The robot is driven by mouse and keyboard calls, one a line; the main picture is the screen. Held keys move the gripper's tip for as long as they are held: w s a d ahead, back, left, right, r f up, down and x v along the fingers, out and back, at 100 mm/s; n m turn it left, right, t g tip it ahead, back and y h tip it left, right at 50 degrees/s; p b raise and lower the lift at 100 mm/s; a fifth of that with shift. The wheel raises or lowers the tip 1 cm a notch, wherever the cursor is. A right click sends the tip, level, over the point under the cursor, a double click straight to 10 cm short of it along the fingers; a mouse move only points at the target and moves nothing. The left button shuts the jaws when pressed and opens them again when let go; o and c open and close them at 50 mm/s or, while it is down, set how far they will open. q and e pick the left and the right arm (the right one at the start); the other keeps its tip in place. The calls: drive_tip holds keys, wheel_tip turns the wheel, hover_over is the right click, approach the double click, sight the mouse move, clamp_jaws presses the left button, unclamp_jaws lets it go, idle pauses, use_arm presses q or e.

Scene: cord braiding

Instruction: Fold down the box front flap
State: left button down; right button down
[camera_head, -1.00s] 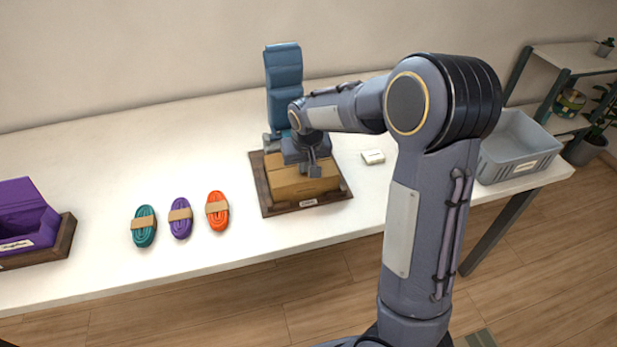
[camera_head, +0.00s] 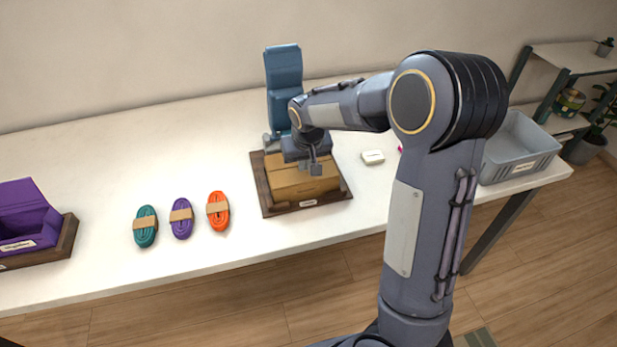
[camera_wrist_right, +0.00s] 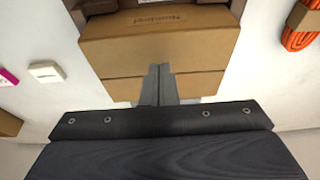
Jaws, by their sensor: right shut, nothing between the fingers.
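The cardboard box (camera_head: 303,184) sits on a dark wooden tray (camera_head: 266,204) near the middle of the table. The box also shows in the right wrist view (camera_wrist_right: 160,45), with printed lettering on its far panel and a seam across it below. My right gripper (camera_head: 315,170) is over the box, fingers pointing down. In the right wrist view its fingers (camera_wrist_right: 160,70) are together and empty, with the tips over the box at the seam. Whether they touch the cardboard I cannot tell. The wrist hides the rear of the box. My left gripper is not in view.
A blue upright stand (camera_head: 284,88) is behind the box. Teal (camera_head: 145,228), purple (camera_head: 181,219) and orange (camera_head: 218,211) cord bundles lie left of it. A purple box (camera_head: 27,217) is far left, a grey bin (camera_head: 518,150) right, and a small white block (camera_head: 373,157) beside the tray.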

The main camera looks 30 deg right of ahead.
wheel_tip(320, 180, up, 8)
drive_tip(key=p, duration=0.5)
drive_tip(key=shift+p, duration=0.35)
drive_tip(key=shift+f, duration=0.1)
drive_tip(key=s+a+r+y, duration=0.1)
drive_tip(key=s+a+r, duration=0.1)
drive_tip(key=s, duration=0.7)
drive_tip(key=s+a+r+t+y, duration=0.1)
drive_tip(key=s+a+y, duration=0.1)
drive_tip(key=s, duration=0.7)
drive_tip(key=s+a+r+n+t+y, duration=0.1)
drive_tip(key=s+a, duration=0.3)
drive_tip(key=s, duration=0.6)
drive_tip(key=shift+a+r+y, duration=0.3)
drive_tip(key=shift+a+r, duration=0.05)
drive_tip(key=shift+r, duration=0.5)
